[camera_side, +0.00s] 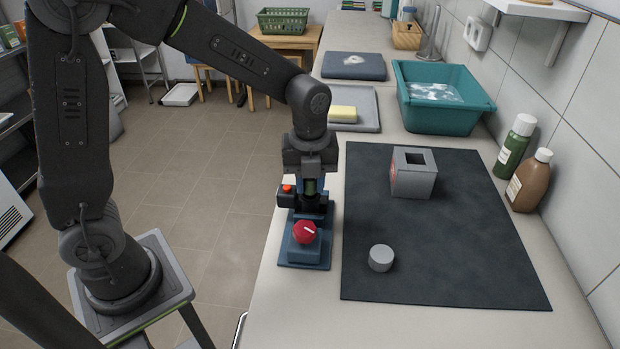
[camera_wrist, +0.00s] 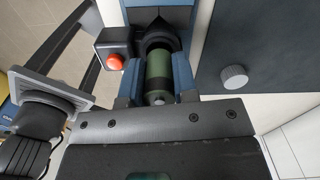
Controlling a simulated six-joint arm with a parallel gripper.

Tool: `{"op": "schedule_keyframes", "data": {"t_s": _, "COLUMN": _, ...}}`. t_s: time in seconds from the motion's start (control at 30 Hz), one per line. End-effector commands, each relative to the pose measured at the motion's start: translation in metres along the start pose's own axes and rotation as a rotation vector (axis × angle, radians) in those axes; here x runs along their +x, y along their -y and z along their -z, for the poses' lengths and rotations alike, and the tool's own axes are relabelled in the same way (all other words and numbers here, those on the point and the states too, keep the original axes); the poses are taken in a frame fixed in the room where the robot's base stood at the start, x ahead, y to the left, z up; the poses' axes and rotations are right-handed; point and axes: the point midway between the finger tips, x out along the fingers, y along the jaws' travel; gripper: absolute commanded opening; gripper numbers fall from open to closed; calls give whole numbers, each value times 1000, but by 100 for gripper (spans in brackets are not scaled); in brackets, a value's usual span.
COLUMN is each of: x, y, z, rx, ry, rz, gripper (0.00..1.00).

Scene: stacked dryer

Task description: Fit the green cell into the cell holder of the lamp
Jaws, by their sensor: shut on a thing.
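The green cell (camera_wrist: 158,68) is a short green cylinder with a dark near end and a small pale tip. My gripper (camera_wrist: 157,78) is shut on it, a blue finger on either side; my gripper (camera_side: 309,186) also shows in the side view. The cell's far end meets a dark round holder (camera_wrist: 158,28) on the blue unit. I cannot tell how far it sits inside. The blue base (camera_side: 302,258), with a red knob (camera_side: 304,232) and a small orange-red button (camera_side: 287,188), seems to be the lamp. My gripper hides part of it.
A dark mat (camera_side: 440,250) lies to the right, bearing a grey box (camera_side: 413,180) with a square opening and a grey cylinder (camera_side: 381,258). A teal basin (camera_side: 440,105) and two bottles (camera_side: 514,146) stand farther back and right. The mat's front is mostly clear.

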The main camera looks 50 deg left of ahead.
Motion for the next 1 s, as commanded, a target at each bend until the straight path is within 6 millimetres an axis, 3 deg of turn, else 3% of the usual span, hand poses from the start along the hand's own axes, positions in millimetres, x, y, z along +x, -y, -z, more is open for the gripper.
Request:
{"op": "schedule_keyframes", "data": {"t_s": 0.53, "x": 13, "y": 0, "z": 0, "rx": 0, "ry": 0, "rz": 1, "gripper": 3}}
{"op": "schedule_keyframes", "data": {"t_s": 0.57, "x": 13, "y": 0, "z": 0, "rx": 0, "ry": 1, "rz": 1, "gripper": 30}}
{"op": "schedule_keyframes", "data": {"t_s": 0.6, "x": 13, "y": 0, "z": 0, "rx": 0, "ry": 1, "rz": 1, "gripper": 34}}
{"op": "schedule_keyframes", "data": {"t_s": 0.83, "x": 13, "y": -1, "z": 0, "rx": 1, "ry": 1, "rz": -2, "gripper": 56}}
{"op": "schedule_keyframes", "data": {"t_s": 1.0, "x": 13, "y": -2, "z": 0, "rx": 0, "ry": 0, "rz": -6, "gripper": 57}}
